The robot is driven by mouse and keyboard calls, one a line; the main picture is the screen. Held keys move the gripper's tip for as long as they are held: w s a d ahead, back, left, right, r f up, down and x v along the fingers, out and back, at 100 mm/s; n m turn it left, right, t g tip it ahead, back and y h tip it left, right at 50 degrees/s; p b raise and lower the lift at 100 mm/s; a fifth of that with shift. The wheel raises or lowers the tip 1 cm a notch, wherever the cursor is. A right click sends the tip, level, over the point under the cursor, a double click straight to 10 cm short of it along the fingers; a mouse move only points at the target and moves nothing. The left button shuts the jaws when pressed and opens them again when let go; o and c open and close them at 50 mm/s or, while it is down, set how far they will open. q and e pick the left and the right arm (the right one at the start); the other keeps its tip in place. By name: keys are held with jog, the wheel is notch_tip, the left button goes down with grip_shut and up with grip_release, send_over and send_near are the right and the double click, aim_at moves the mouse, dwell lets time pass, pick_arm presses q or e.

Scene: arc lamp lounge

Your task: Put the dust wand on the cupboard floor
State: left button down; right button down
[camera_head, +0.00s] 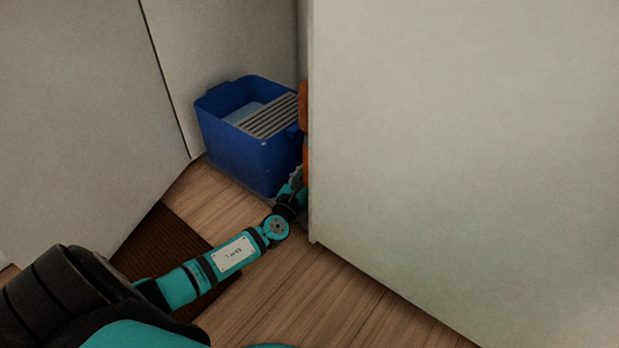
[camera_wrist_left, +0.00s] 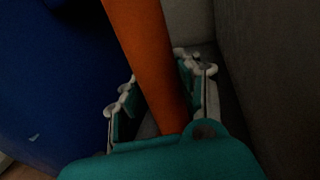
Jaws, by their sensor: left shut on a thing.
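The dust wand shows as an orange shaft (camera_wrist_left: 148,50) in the left wrist view, running between the fingers of my left gripper (camera_wrist_left: 162,88). The gripper is shut on it. In the head view, orange parts (camera_head: 304,107) show at the edge of a pale panel, beside the blue bucket. My left gripper (camera_head: 298,183) is low there, by the bucket's right front corner and partly hidden by the panel. The wand's ends are hidden, and I cannot tell whether it touches the floor. The cupboard floor is mostly hidden by the bucket and panel. My right gripper is not in view.
A blue bucket (camera_head: 237,155) with a grey slatted wringer (camera_head: 272,115) stands close left of my gripper. A large pale panel (camera_head: 460,150) blocks the right side. Another pale panel (camera_head: 80,110) is at the left. Wood floor (camera_head: 330,300) and a brown mat (camera_head: 160,243) lie in front.

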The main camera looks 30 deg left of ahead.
pick_arm(q)
jog(key=c, duration=0.9)
grip_release()
jog(key=shift+r, duration=0.1)
jog(key=s+d+p, duration=0.2)
jog(key=s+p, duration=0.2)
jog(key=s, duration=0.7)
jog(key=shift+s+p, duration=0.35)
jog(key=shift+s, duration=0.05)
jog(key=shift+d, duration=0.1)
